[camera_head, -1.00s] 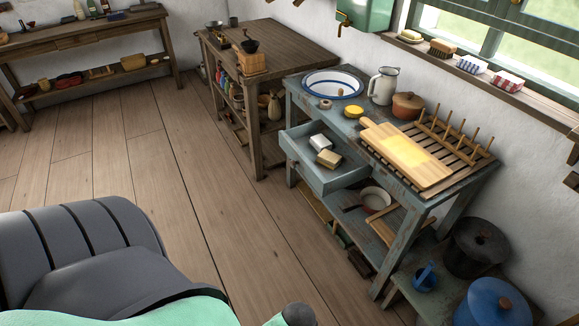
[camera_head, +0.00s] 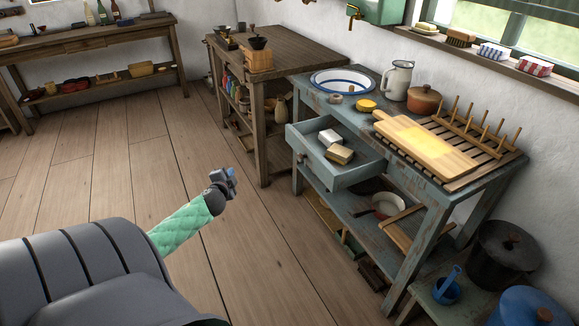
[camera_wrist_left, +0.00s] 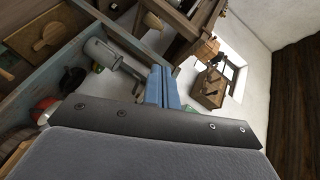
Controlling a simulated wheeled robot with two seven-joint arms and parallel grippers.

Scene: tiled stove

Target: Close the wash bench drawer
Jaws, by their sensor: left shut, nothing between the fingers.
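The wash bench (camera_head: 405,262) is a worn blue-grey table on the right of the head view. Its drawer (camera_head: 350,179) is pulled out at the left front. A white block (camera_head: 330,137) and a tan block (camera_head: 339,154) lie inside it. A small knob (camera_head: 301,159) shows on the drawer front. My left gripper (camera_head: 231,176) is shut and empty, over the floor to the left of the drawer and apart from it in the picture. Its closed blue fingers (camera_wrist_left: 162,88) show in the left wrist view. My right gripper is not in view.
A wooden table (camera_head: 300,48) with a coffee grinder (camera_head: 257,55) stands behind the bench. A cutting board (camera_head: 425,145) and a basin (camera_head: 342,82) are on the bench top. The floor left of the bench is clear.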

